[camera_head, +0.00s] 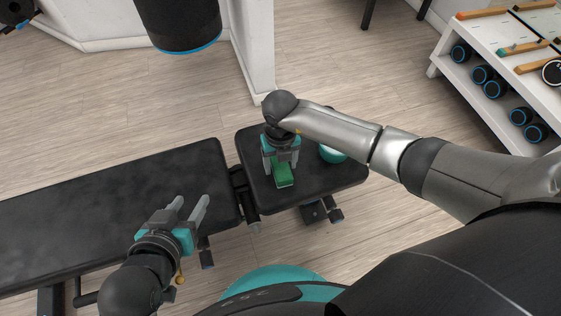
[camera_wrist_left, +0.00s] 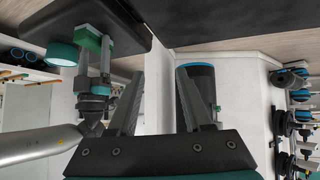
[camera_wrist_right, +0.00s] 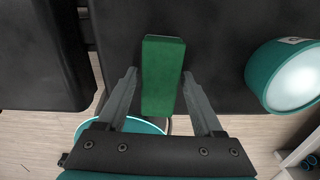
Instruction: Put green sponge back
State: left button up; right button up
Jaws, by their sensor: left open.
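The green sponge (camera_head: 284,175) lies on the black seat pad of a bench in the head view. It also shows in the right wrist view (camera_wrist_right: 162,75) and the left wrist view (camera_wrist_left: 88,38). My right gripper (camera_head: 281,164) points down at the sponge, with its fingers open on either side of it. In the right wrist view, narrow gaps show between the fingertips (camera_wrist_right: 159,74) and the sponge. My left gripper (camera_head: 190,203) is open and empty, near the front edge of the longer bench pad.
A teal round container (camera_head: 333,153) stands on the seat pad right of the sponge, partly behind my right arm. The long bench pad (camera_head: 120,200) is bare. A white rack (camera_head: 500,70) with dumbbells stands at upper right. A dark hanging cylinder (camera_head: 180,25) is at the top.

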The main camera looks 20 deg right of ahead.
jog(key=shift+o, duration=0.7)
jog(key=shift+r, duration=0.3)
jog(key=shift+r+p, duration=0.5)
jog(key=shift+r, duration=0.2)
pick_arm(q)
jog(key=s+a+g+y+p, duration=0.3)
jog(key=s+a+g, duration=0.2)
jog(key=a, duration=0.1)
pick_arm(e)
notch_tip(320, 180, up, 4)
jog(key=shift+f, duration=0.1)
pick_arm(q)
notch_tip(320, 180, down, 11)
jog(key=s+g+p, duration=0.1)
jog(key=s+p, duration=0.1)
jog(key=p, duration=0.2)
jog(key=shift+r+g, duration=0.2)
jog(key=shift+g, duration=0.1)
pick_arm(e)
notch_tip(320, 180, up, 9)
jog(key=shift+r, duration=0.2)
